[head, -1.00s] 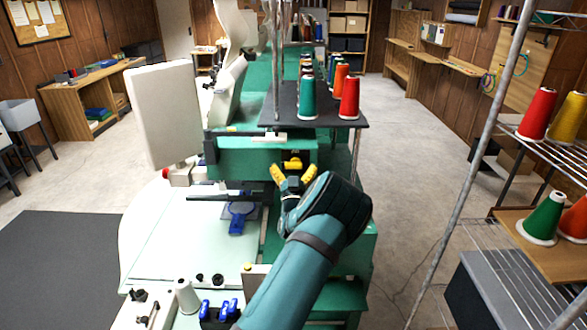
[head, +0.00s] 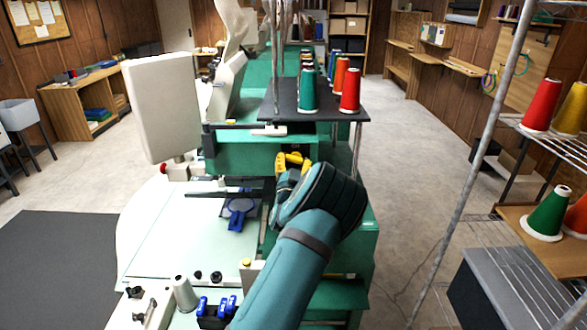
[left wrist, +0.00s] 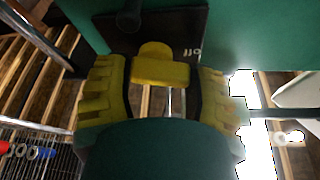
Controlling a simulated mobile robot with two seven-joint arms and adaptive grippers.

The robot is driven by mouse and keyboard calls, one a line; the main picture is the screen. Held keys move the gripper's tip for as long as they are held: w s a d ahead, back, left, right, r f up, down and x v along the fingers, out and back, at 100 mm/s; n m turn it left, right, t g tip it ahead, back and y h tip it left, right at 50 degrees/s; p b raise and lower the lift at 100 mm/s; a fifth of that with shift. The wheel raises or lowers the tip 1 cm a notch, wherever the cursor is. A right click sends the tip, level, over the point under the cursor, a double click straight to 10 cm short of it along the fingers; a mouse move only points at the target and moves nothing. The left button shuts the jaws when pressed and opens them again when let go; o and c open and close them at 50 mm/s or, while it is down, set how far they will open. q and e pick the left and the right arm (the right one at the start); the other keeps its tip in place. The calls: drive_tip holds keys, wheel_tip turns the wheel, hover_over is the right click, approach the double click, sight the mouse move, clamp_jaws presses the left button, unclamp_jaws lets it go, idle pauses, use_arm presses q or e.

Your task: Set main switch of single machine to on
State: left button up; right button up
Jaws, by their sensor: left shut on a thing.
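The single machine (head: 240,153) is the green embroidery machine in the middle of the head view. Its main switch (left wrist: 160,70) is a yellow knob on a black plate (left wrist: 178,32), seen close up in the left wrist view. Part of a white label reading "off" shows upside down beside the knob. My left gripper (head: 293,163) has yellow fingers, one on each side of the knob, and is shut on it. In the head view the fingers and knob run together, so the knob's angle is unclear there. My right gripper is not in view.
A black shelf (head: 335,108) with several thread cones stands above and behind the gripper. A white panel (head: 160,108) rises at the left. A wire rack (head: 565,140) with cones stands at the right. The floor (head: 400,150) between machine and rack is clear.

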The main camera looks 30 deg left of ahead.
use_arm(q)
drive_tip(key=m+h+b, duration=0.1)
drive_tip(key=m+h, duration=0.1)
drive_tip(key=m, duration=0.2)
drive_tip(key=shift+b, duration=0.4)
drive_tip(key=m+h+b, duration=0.1)
drive_tip(key=m+h, duration=0.1)
drive_tip(key=m, duration=0.2)
drive_tip(key=shift+r+m+b, duration=0.15)
drive_tip(key=shift+m+b, duration=0.15)
drive_tip(key=shift+m, duration=0.1)
drive_tip(key=m, duration=0.2)
drive_tip(key=m+h, duration=0.1)
drive_tip(key=m, duration=0.1)
drive_tip(key=shift+d+r+g+h+b, duration=0.1)
drive_tip(key=shift+g+h+b, duration=0.2)
drive_tip(key=shift+g+b, duration=0.1)
drive_tip(key=shift+w+d+r+m+g+h+b, duration=0.15)
drive_tip(key=shift+m+g, duration=0.1)
drive_tip(key=shift+m, duration=0.5)
drive_tip(key=shift+s+a+f+m+g+h+b, duration=0.1)
drive_tip(key=shift+m+g+h, duration=0.15)
drive_tip(key=shift+m, duration=0.55)
drive_tip(key=shift+w+d+r+m+g+h+b, duration=0.1)
drive_tip(key=shift+m+g, duration=0.2)
drive_tip(key=shift+m, duration=0.45)
drive_tip(key=o, duration=1.2)
